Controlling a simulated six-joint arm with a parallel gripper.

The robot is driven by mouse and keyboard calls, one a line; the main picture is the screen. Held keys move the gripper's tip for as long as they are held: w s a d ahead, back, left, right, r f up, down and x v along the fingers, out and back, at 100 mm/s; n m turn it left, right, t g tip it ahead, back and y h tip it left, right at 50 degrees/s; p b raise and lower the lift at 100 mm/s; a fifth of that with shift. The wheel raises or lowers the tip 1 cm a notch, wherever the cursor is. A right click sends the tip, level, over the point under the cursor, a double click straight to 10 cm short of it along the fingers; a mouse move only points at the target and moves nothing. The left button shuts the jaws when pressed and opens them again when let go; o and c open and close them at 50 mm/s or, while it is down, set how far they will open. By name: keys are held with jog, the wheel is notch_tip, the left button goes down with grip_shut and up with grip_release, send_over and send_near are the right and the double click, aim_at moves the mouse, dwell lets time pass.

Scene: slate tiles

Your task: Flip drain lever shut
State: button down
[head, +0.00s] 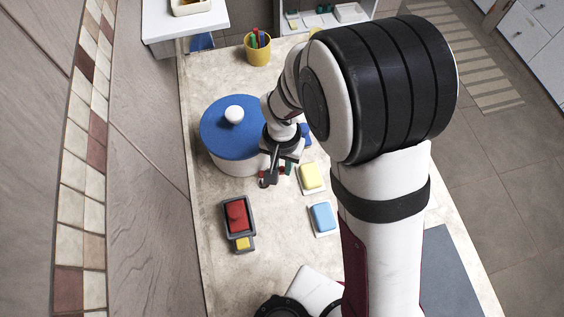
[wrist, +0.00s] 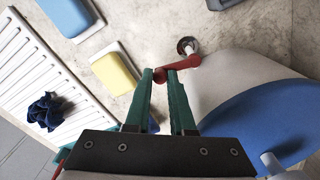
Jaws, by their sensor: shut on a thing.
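A white pot (head: 232,163) with a blue lid (head: 216,136) and white knob stands on the counter. In the wrist view the pot's white side (wrist: 232,78) carries a short red drain lever (wrist: 184,64), beside a round metal fitting (wrist: 187,46). My gripper (wrist: 160,74) has green fingers, shut on the lever's free end, with one finger on each side of it. In the head view my gripper (head: 280,171) is low at the pot's lower right side, and the lever is mostly hidden there.
Yellow (head: 312,176) and blue (head: 323,216) sponges lie on white dishes right of the pot. A grey tray (head: 251,229) with red and yellow blocks sits in front. A yellow cup (head: 257,56) of pens stands behind. A white ribbed rack (wrist: 37,70) holds a dark cloth.

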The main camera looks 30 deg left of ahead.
aim_at(282, 167)
jog(key=shift+w+a+n, duration=0.3)
jog(key=shift+w+n, duration=0.1)
jog(key=shift+n, duration=0.7)
jog(key=c, duration=0.8)
grip_release()
jog(key=shift+o, duration=0.2)
notch_tip(282, 167, up, 16)
jog(key=shift+d, duration=0.1)
